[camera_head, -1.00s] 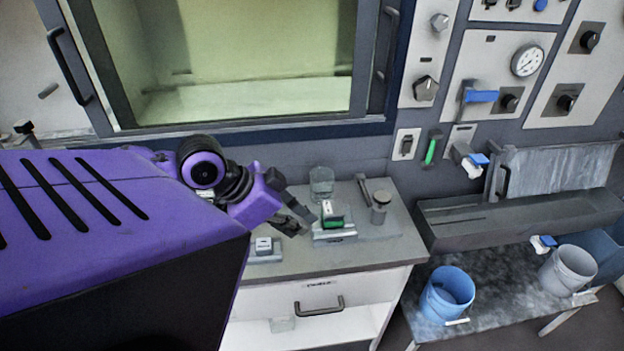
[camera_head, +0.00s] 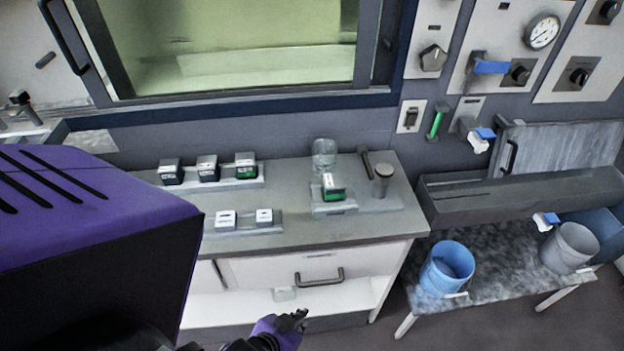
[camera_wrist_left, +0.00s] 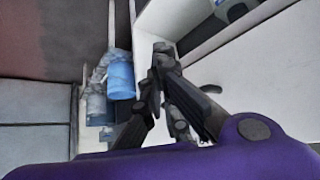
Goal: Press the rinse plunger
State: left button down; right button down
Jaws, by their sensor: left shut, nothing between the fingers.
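The rinse plunger carries no readable label. The likeliest part is a grey post with a round cap (camera_head: 383,180), standing upright at the right end of the counter (camera_head: 285,238). Beside it are a dark slanted lever (camera_head: 365,160), a clear jar (camera_head: 324,153) and a block with a green face (camera_head: 333,187) on a grey base. My left gripper (camera_head: 296,318) is low in front of the drawer unit, below the counter and well away from the post. In the left wrist view its fingers (camera_wrist_left: 161,60) are shut and empty. My right gripper is out of view.
Several small blocks (camera_head: 207,168) stand on racks on the counter's left part. The drawer handle (camera_head: 319,277) projects near my left gripper. A blue bucket (camera_head: 446,267) and a grey bucket (camera_head: 569,246) stand on a low table at right. A trough (camera_head: 520,197) is above them.

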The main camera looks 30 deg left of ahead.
aim_at(385, 170)
jog(key=i+u, duration=0.15)
jog(key=u, duration=0.2)
jog(key=i+l+u, duration=0.15)
jog(key=u, duration=0.2)
